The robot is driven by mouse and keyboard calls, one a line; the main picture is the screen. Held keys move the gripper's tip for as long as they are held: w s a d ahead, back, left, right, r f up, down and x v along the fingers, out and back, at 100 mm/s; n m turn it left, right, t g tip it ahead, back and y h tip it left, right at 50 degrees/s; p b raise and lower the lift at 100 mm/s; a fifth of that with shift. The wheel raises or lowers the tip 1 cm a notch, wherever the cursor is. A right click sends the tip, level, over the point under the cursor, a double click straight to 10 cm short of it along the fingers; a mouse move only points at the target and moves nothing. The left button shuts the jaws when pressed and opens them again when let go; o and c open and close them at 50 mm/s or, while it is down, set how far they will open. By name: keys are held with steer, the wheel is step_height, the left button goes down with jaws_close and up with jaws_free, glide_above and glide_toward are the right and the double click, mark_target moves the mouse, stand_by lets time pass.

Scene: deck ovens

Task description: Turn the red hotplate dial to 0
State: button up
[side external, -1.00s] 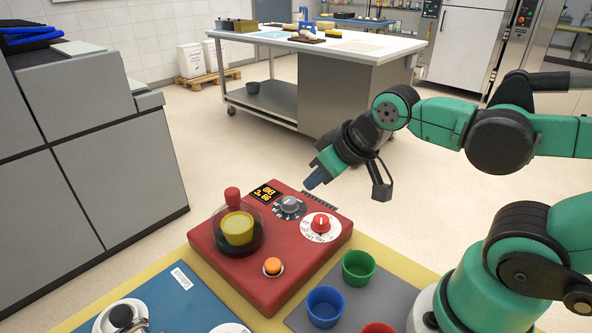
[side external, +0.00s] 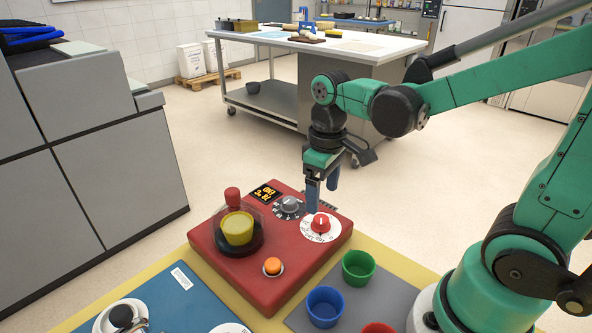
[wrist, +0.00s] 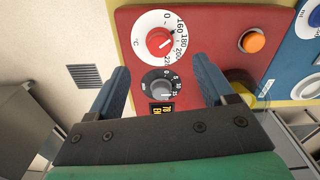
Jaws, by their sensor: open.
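The red hotplate dial (side external: 321,223) sits on a white scale disc on top of the red hotplate (side external: 285,287). In the wrist view the red dial (wrist: 159,42) shows a pale pointer line; the scale carries 0, 160, 180, 200 and 220. The pointer's exact reading is too small to tell. My gripper (side external: 322,208) hangs above the back right of the hotplate, pointing down. In the wrist view my gripper (wrist: 163,78) is open and empty, its blue fingers either side of the grey dial (wrist: 158,86), with the red dial beyond them. I see no contact with the red dial.
A clear-covered yellow cup (side external: 238,229) stands on the hotplate's left, near a red knob (side external: 232,195). An orange button (side external: 272,266) is at the front. Green (side external: 358,267) and blue (side external: 325,306) cups stand to the right. Air above the dials is clear apart from my gripper.

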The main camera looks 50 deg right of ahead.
mark_target(321, 218)
steer(key=shift+f, duration=2.9)
jaws_close()
